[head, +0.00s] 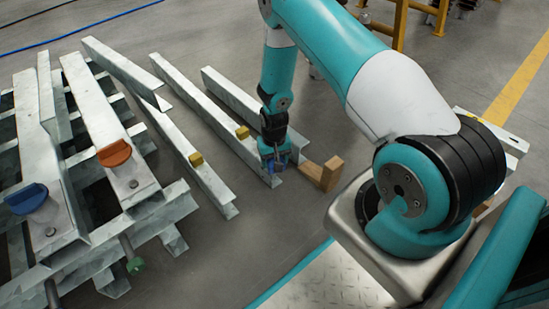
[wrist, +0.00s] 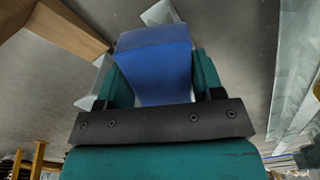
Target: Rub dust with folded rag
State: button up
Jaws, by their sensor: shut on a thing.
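My gripper (head: 274,166) points down at the near end of a long grey steel rail (head: 232,112) in the head view. In the wrist view, the teal fingers of my gripper (wrist: 152,78) are shut on a smooth blue folded piece, which looks like the folded rag (wrist: 155,62). Only a little of the blue rag (head: 283,160) shows in the head view. I cannot tell whether the rag touches the rail. I cannot make out any dust in either view.
A wooden block piece (head: 331,172) stands close right of my gripper; brown wood (wrist: 62,30) fills the upper left of the wrist view. Another rail with a yellow block (head: 196,158) lies left. Stacked steel frames carry an orange handle (head: 114,154) and a blue handle (head: 27,199).

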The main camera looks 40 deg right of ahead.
jog(key=shift+f, duration=0.3)
